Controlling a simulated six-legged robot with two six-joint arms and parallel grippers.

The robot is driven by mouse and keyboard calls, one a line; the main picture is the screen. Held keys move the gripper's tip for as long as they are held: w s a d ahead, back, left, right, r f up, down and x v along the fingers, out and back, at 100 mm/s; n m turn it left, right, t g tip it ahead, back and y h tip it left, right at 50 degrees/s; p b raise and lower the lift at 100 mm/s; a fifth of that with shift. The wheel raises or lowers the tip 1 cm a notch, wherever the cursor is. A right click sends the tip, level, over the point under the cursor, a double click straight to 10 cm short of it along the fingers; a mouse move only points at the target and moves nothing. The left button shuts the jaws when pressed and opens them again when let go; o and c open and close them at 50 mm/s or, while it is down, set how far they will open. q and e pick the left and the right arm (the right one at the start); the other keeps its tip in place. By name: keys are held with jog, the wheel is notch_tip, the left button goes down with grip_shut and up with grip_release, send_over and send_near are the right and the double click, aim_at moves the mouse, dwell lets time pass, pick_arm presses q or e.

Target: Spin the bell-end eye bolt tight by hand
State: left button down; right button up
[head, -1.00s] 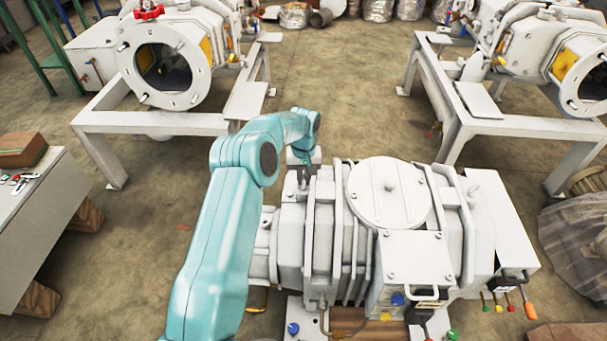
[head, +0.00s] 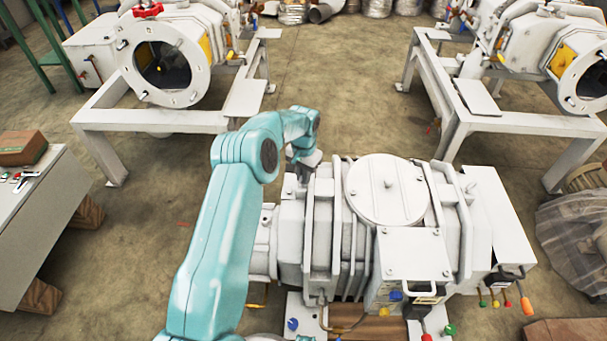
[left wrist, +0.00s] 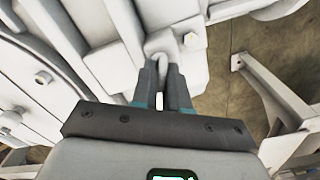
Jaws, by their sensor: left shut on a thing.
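The white vacuum pump (head: 322,230) stands in front of me. My left gripper (head: 302,178) points down at the top of its left end, just left of the large round lid. My right gripper is not in view.
The round lid (head: 388,190) and a raised box with a handle (head: 415,255) rise right of my arm. A grey bench (head: 40,215) is at the left. Two similar machines on white frames (head: 165,122) stand behind, with open floor between.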

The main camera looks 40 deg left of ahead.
pick_arm(q)
jog(key=shift+r, duration=0.15)
jog(key=c, duration=1.2)
grip_release()
notch_tip(320, 180, up, 16)
jog(key=p, duration=0.3)
jog(key=shift+r, duration=0.15)
